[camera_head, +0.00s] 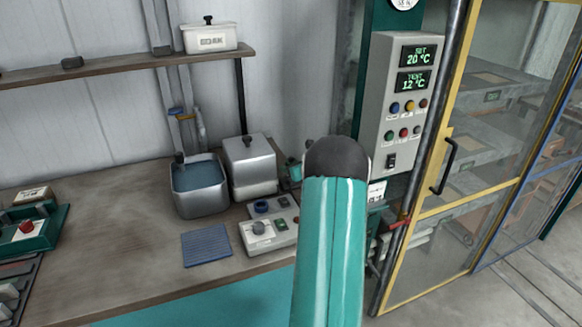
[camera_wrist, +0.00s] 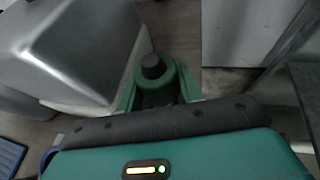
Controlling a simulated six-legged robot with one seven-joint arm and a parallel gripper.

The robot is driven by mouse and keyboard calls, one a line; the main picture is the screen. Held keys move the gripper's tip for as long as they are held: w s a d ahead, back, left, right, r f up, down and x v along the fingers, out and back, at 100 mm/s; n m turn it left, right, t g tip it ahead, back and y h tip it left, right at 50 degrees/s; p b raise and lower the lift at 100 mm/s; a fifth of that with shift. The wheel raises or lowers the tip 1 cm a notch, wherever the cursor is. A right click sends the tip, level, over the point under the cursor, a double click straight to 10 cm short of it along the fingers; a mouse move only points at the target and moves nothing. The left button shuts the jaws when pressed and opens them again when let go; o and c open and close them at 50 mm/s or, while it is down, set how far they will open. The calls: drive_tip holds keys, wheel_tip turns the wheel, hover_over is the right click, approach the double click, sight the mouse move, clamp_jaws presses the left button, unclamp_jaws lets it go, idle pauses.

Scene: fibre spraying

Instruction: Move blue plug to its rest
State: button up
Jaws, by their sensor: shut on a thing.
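In the wrist view my gripper (camera_wrist: 158,85) has its green fingers closed around a dark-topped, rounded green piece (camera_wrist: 153,68). No blue shows on this piece, so I cannot tell whether it is the blue plug. In the head view my teal arm hides most of the gripper. A blue ring-shaped part (camera_head: 261,206) sits on the light control box (camera_head: 283,236) on the bench. A small blue part (camera_head: 176,111) is on the wall pipe above the water basin. I cannot tell which of these, if any, is the plug or its rest.
A metal water basin (camera_head: 200,196) and a lidded metal box (camera_head: 249,175) stand at the back of the bench (camera_head: 120,240). A blue ribbed mat (camera_head: 207,246) lies in front. A control cabinet (camera_head: 402,110) and a yellow-framed cage door (camera_head: 455,195) are on the right.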

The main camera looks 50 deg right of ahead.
drive_tip(key=shift+f, duration=1.35)
drive_tip(key=o, duration=1.1)
drive_tip(key=v, duration=1.3)
drive_tip(key=shift+s+a, duration=0.15)
drive_tip(key=shift+s, duration=0.25)
